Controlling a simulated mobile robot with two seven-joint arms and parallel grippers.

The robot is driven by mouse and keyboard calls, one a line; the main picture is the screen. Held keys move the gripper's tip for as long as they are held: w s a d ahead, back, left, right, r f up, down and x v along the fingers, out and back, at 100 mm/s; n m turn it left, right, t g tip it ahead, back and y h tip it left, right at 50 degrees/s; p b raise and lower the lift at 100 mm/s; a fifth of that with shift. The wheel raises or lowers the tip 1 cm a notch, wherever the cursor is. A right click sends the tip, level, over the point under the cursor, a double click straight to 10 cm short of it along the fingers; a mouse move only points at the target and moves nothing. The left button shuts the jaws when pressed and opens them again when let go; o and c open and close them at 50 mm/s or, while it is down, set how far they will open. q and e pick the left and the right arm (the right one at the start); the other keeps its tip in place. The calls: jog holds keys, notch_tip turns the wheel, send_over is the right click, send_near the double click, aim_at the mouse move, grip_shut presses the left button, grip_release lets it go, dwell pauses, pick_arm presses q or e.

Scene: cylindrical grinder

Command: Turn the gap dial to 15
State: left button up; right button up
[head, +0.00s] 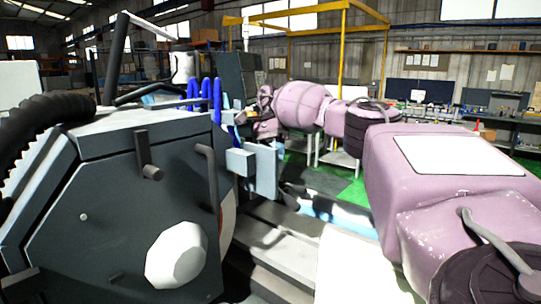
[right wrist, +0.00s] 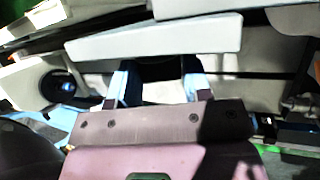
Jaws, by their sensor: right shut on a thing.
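My right gripper (head: 232,118) is at the far side of the grinder's grey housing (head: 110,200), near the blue hoses. In the right wrist view its two light-blue fingers (right wrist: 156,82) are set well apart, on either side of a dark and white piece. I take this piece to be the gap dial (right wrist: 165,70), mostly hidden between the fingers and under a pale plate. No numbers or mark can be read on it, so its setting cannot be told. My left gripper is not in view.
A white faceted knob (head: 176,256) and a bent handle (head: 209,175) stick out from the housing front. Blue hoses (head: 205,92) rise behind its top edge. A pale plate (right wrist: 155,38) lies close beyond the fingers. A yellow frame (head: 343,60) stands farther back.

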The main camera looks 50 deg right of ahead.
jog(key=shift+r+g, duration=0.1)
jog(key=shift+g, duration=0.2)
dwell(0.4)
jog(key=o, duration=0.9)
jog(key=shift+s+n+t, duration=0.2)
jog(key=shift+n+t, duration=0.1)
jog(key=shift+t, duration=1.2)
